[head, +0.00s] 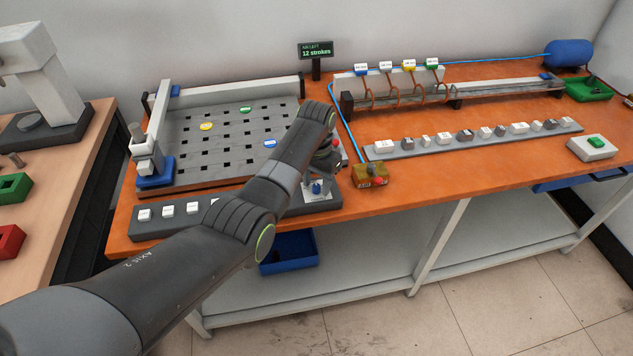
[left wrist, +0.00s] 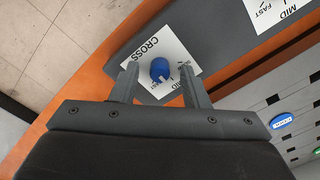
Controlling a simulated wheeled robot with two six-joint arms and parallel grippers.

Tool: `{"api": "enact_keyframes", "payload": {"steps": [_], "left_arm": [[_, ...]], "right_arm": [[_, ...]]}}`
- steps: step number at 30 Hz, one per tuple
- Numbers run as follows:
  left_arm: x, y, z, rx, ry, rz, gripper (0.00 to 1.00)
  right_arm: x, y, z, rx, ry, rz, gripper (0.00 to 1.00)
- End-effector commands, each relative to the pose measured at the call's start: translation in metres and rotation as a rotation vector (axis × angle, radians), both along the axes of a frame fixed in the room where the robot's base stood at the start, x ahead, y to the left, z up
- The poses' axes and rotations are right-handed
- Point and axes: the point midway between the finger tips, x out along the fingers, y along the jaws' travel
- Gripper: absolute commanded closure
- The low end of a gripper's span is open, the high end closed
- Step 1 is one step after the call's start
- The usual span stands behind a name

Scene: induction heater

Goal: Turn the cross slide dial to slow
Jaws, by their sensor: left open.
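The cross slide dial is a blue knob (left wrist: 160,69) on a white plate marked CROSS (left wrist: 143,52) in the left wrist view. The words FAST and MID show on the plate beside the knob; the slow mark is hidden or unreadable. A small pale mark shows on the knob's lower side, but I cannot tell its exact setting. My left gripper (left wrist: 158,78) is open, with one finger on each side of the knob. I cannot tell whether they touch it. In the head view the blue dial (head: 316,188) shows beneath my left gripper (head: 322,178). My right gripper is out of view.
The grey control strip (head: 180,226) runs along the orange bench's front edge (head: 420,202). A second white plate (left wrist: 277,12) reads MID and FAST. The slotted grey table (head: 180,140) lies behind.

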Motion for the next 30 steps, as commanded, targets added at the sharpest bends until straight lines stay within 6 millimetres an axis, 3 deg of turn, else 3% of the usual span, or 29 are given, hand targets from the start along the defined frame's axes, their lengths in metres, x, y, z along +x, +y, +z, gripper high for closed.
{"api": "enact_keyframes", "payload": {"steps": [10,20,30], "left_arm": [[-0.0002,-0.0001,-0.0046,0.0,0.0,0.0,0.58],[-0.0002,-0.0001,-0.0042,0.0,0.0,0.0,1.0],[0.0001,-0.0003,-0.0024,0.0,0.0,0.042,1.0]], "right_arm": [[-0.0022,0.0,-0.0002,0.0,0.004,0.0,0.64],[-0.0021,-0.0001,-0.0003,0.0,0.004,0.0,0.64],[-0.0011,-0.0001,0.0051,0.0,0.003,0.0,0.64]]}}
